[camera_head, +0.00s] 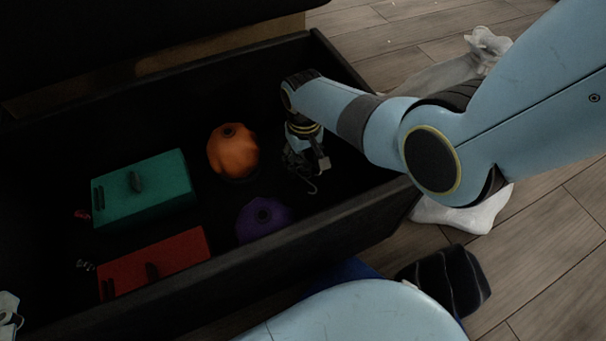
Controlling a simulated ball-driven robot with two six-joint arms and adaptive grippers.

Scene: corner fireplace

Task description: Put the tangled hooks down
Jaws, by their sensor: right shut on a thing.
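My right gripper (309,170) reaches down inside the dark open chest (300,228), near its right end. It is shut on the tangled hooks (312,188). A thin curved metal piece of them shows below the fingers; the rest is hidden by the gripper and the dark. I cannot tell whether the hooks touch the chest floor. At the lower left edge, a pale, cut-off part (9,310) looks like my left gripper, but its fingers do not show clearly.
Inside the chest are a green box (150,200), a red box (180,258), an orange rounded object (232,152) and a purple one (262,220). Small bits (84,266) lie at the left. A pale statue-like object (440,75) is on the wooden floor outside.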

